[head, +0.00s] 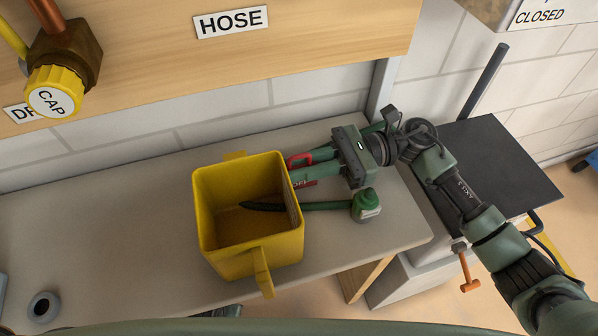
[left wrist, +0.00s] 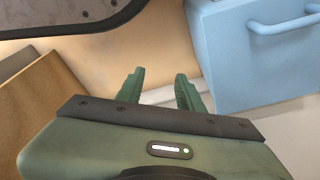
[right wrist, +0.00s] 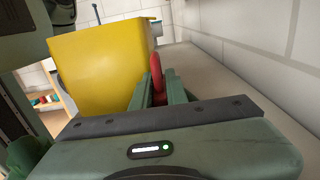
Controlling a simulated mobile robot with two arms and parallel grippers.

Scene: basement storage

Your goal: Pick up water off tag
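A red tag (head: 303,183) with partly legible lettering, seemingly "OFF", lies on the grey bench just right of the yellow bin. A red loop (head: 298,158), apparently part of it, rises beside it. My right gripper (head: 305,164) is low over the bench, pointing left. In the right wrist view its fingers stand close on both sides of a red piece (right wrist: 156,75), which fills the gap. The lower part is hidden by the fingers. My left gripper (left wrist: 160,78) is open and empty, away from the tag.
The yellow bin (head: 222,255) is right by my right fingertips. A grey roll (head: 43,306) is at lower left. A blue drawer unit (left wrist: 255,50) stands near my left gripper.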

